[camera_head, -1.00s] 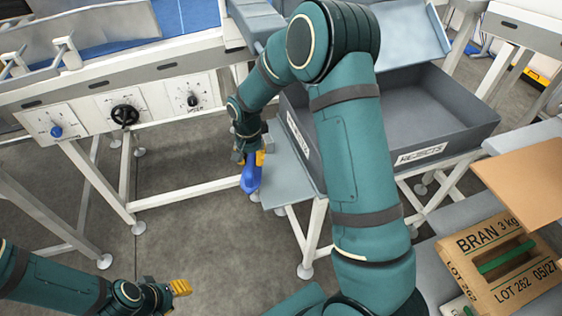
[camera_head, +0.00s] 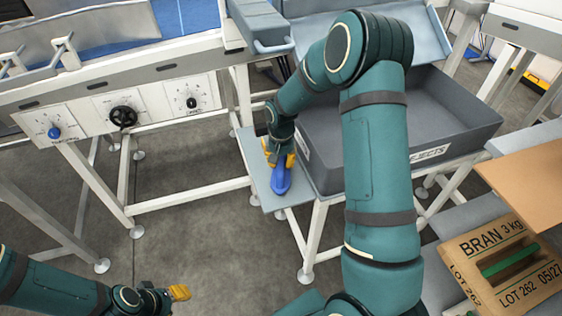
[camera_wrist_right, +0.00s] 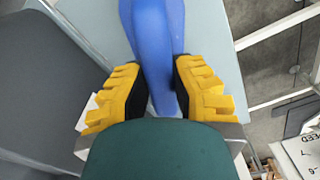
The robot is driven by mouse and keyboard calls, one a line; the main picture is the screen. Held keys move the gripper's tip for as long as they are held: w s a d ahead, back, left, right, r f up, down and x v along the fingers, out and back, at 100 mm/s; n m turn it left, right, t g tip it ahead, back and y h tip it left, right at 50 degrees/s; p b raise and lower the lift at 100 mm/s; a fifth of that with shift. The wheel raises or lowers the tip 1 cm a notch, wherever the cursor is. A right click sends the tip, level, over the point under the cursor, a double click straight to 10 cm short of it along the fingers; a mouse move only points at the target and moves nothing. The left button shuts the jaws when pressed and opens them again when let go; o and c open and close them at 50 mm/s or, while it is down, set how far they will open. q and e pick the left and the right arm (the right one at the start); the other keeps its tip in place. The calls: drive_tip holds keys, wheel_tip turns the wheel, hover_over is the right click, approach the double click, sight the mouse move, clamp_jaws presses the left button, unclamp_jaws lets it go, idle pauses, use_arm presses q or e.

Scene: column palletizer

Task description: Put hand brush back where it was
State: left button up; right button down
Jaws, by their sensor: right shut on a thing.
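The blue hand brush (camera_head: 281,179) is at the small grey side shelf (camera_head: 257,171) left of the rejects bin. My right gripper (camera_head: 280,158) is shut on it from above. In the right wrist view the brush (camera_wrist_right: 158,45) runs up between the yellow fingers of my right gripper (camera_wrist_right: 157,95), with the shelf surface behind it. I cannot tell whether the brush touches the shelf. My left gripper (camera_head: 180,292) is at the lower left, away from everything; its yellow fingertips look close together, but their gap is unclear.
The grey rejects bin (camera_head: 455,135) stands right of the shelf. A conveyor frame with a control panel (camera_head: 124,110) is at the left. A bran carton (camera_head: 500,262) lies at the lower right. Open floor (camera_head: 185,240) is in the middle.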

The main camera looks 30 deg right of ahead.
drive_tip(key=c, duration=0.9)
unclamp_jaws()
wheel_tip(320, 180, up, 8)
drive_tip(key=shift+f+p, duration=0.15)
drive_tip(key=shift+p, duration=0.7)
